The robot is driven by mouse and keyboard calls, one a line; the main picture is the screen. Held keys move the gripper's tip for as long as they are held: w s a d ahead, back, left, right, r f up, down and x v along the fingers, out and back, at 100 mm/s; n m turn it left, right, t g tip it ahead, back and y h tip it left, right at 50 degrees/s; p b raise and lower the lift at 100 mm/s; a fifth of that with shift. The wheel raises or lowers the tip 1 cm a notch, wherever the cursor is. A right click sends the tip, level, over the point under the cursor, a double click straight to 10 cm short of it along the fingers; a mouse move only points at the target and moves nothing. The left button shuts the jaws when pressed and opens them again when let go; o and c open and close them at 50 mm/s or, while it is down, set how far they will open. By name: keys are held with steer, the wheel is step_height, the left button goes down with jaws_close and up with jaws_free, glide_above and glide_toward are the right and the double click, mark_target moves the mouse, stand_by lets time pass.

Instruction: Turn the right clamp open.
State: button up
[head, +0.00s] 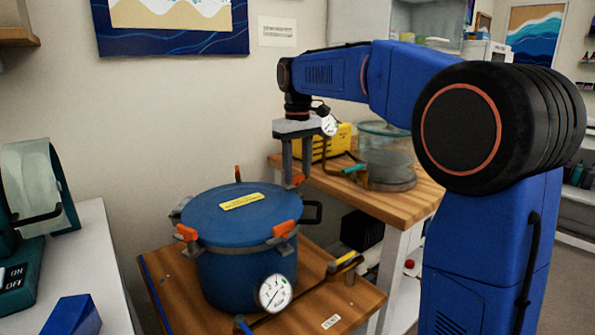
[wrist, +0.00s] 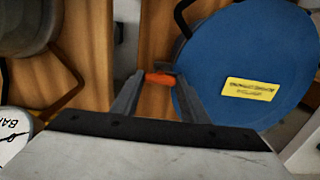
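A blue pressure pot (head: 243,262) with a flat blue lid (head: 225,203) stands on a wooden surface. The lid also fills the right of the wrist view (wrist: 240,55). Orange-handled clamps sit around its rim. The right clamp (head: 298,180) is at the pot's far right side. My gripper (head: 296,180) is above that clamp, pointing down, with its two fingers apart. In the wrist view the orange handle (wrist: 160,79) lies between the open fingertips (wrist: 159,82). I cannot tell whether a finger touches it.
A left clamp (head: 187,234) and a front clamp (head: 284,229) flank the pot. A pressure gauge (head: 274,293) is on its front. A yellow case (head: 338,141) and a glass vessel (head: 386,155) stand on the bench behind. A black side handle (head: 313,212) juts out right.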

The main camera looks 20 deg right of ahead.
steer(key=shift+c, duration=0.8)
steer(key=shift+m, duration=0.3)
steer(key=m, duration=0.3)
steer(key=shift+m, duration=0.3)
steer(key=m, duration=0.4)
steer(key=shift+m, duration=0.3)
steer(key=m, duration=0.4)
steer(key=shift+m, duration=0.3)
steer(key=m, duration=0.4)
steer(key=shift+m, duration=0.3)
steer(key=o, duration=1.1)
steer(key=shift+c, duration=0.2)
